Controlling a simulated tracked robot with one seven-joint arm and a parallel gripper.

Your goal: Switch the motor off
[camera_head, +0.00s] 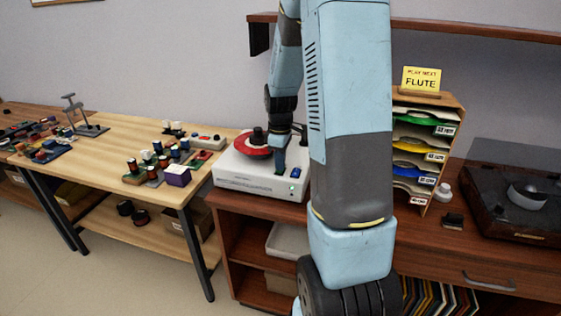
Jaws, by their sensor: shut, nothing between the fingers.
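A white box-shaped machine (258,185) stands on the brown cabinet, left of my arm. It carries a red disc (250,147) with a black knob (258,136) on top. A small green light (291,187) shows on its front right, and a small dark part (295,172) sits just above it; I cannot tell whether that is the switch or how it is set. My gripper (281,166) is shut and empty, pointing down at the right part of the machine's top. I cannot tell whether it touches. My arm hides the machine's far right side.
A colored sleeve rack (424,150) with a yellow "FLUTE" sign (421,79) stands right of my arm. A turntable (505,200) is at far right. A wooden table (115,130) at left holds many small parts. A shelf (470,30) runs above.

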